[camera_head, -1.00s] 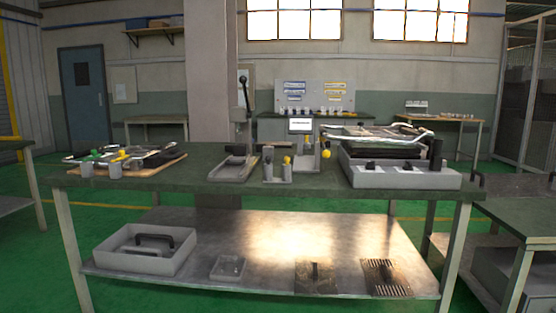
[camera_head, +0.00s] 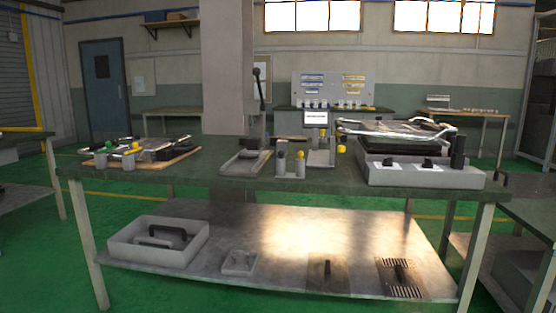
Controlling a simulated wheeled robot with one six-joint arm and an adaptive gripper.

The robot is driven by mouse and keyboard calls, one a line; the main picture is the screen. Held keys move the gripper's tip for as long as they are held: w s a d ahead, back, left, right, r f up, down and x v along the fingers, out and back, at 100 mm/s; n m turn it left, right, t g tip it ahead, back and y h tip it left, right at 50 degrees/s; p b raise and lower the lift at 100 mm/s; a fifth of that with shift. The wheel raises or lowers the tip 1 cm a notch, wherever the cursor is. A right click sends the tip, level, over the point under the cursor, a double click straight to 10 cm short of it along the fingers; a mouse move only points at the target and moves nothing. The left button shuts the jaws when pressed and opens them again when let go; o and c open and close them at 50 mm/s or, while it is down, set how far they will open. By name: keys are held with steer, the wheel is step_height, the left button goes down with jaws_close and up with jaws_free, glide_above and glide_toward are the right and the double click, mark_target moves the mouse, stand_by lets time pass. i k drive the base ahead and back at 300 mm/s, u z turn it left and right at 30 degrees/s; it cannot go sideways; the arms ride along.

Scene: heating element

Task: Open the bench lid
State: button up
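The bench device with a lid stands at the right end of the green workbench top (camera_head: 225,187). Its pale grey base (camera_head: 420,176) has black knobs on white plates on its front face. The metal lid (camera_head: 395,130) lies over a dark body, with bright bars along its edges. Whether the lid is fully down cannot be told from here. My gripper is not in view.
On the bench are a lever press (camera_head: 259,90), small grey posts with a yellow-topped one (camera_head: 300,163), and a wooden board with tools (camera_head: 140,158). The lower shelf (camera_head: 290,225) holds a grey tray (camera_head: 125,243) and flat plates. Green floor shows in front.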

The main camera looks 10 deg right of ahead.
mark_target(387, 134)
steer(key=z, duration=0.55)
steer(key=k, duration=0.4)
steer(key=u, duration=1)
steer(key=i, duration=2.05)
steer(key=z, duration=0.7)
